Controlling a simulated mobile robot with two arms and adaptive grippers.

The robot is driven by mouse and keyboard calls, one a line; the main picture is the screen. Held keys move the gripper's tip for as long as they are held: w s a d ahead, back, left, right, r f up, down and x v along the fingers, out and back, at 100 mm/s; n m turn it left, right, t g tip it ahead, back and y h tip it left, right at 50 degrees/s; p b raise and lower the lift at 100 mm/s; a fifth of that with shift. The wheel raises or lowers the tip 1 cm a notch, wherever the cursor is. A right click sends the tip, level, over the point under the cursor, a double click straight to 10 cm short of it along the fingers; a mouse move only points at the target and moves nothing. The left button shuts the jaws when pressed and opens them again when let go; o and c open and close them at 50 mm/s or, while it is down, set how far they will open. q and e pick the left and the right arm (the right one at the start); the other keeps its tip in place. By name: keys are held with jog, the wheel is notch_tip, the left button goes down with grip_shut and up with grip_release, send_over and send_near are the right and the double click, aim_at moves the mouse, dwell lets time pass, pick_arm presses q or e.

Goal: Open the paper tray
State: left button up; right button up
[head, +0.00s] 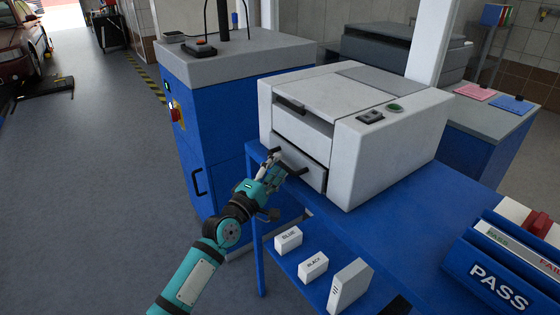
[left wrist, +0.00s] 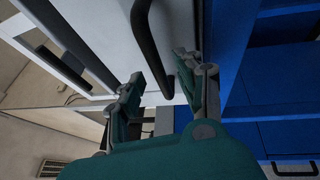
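The grey-white printer (head: 395,150) stands on the blue bench. Its paper tray (head: 316,180) is the low front drawer; its front looks about flush with the body. The tray's dark bar handle (head: 299,172) is partly covered by my left gripper (head: 272,168). In the left wrist view the black handle (left wrist: 153,50) runs between the two fingers of the left gripper (left wrist: 162,75). The fingers are apart, one on each side of the bar, with gaps visible. I cannot tell whether either finger touches it.
The blue bench (head: 420,225) carries the printer, with white boxes (head: 313,266) on its lower shelf. A blue cabinet (head: 225,120) stands close at the left. A PASS bin (head: 500,285) is at the lower right. The floor (head: 90,190) at left is clear.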

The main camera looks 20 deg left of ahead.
pick_arm(q)
jog(key=shift+x, duration=1.15)
grip_shut()
